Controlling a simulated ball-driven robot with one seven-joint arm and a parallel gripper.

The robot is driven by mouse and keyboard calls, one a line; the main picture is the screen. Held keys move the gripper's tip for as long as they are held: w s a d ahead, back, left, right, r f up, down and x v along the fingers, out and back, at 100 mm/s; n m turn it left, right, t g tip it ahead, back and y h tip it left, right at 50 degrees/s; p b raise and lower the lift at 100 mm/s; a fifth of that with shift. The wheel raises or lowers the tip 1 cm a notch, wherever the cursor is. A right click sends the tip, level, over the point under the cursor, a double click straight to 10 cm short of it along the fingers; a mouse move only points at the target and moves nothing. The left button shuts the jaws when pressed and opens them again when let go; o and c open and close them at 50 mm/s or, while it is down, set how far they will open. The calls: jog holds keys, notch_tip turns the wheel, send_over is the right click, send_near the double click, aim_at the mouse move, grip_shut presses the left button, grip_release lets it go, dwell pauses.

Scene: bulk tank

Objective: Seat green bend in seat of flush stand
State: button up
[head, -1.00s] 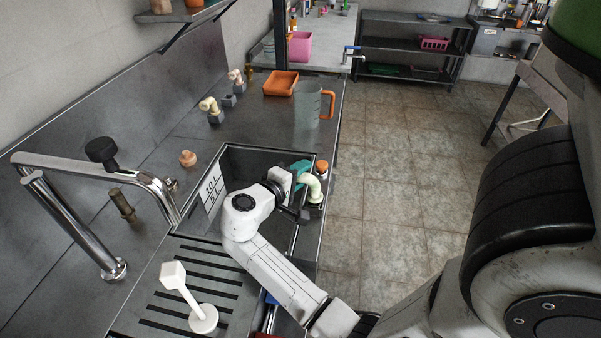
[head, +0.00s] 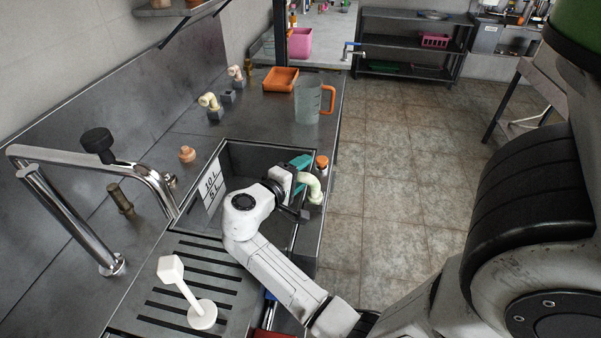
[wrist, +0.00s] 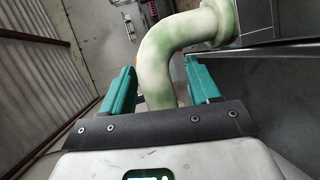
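The green bend (head: 313,187), a pale green curved pipe, is at the right rim of the sink in the head view. In the wrist view the bend (wrist: 165,55) curves from between my fingers up to a flanged end at a grey block on the right. My gripper (wrist: 160,80) has its teal fingers apart, one on each side of the bend's near leg, with a gap showing at the right finger. My gripper (head: 300,178) partly covers the bend in the head view. I cannot tell for sure which grey block is the flush stand; a bare one (head: 227,97) stands at the back.
Two cream bends (head: 209,101) (head: 236,72) stand on grey blocks at the back. A jug (head: 308,100), an orange tray (head: 281,79) and a tap (head: 95,170) surround the sink (head: 228,145).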

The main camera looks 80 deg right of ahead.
jog(key=b+v, duration=0.1)
jog(key=v, duration=0.9)
jog(key=shift+a, duration=0.4)
dwell(0.4)
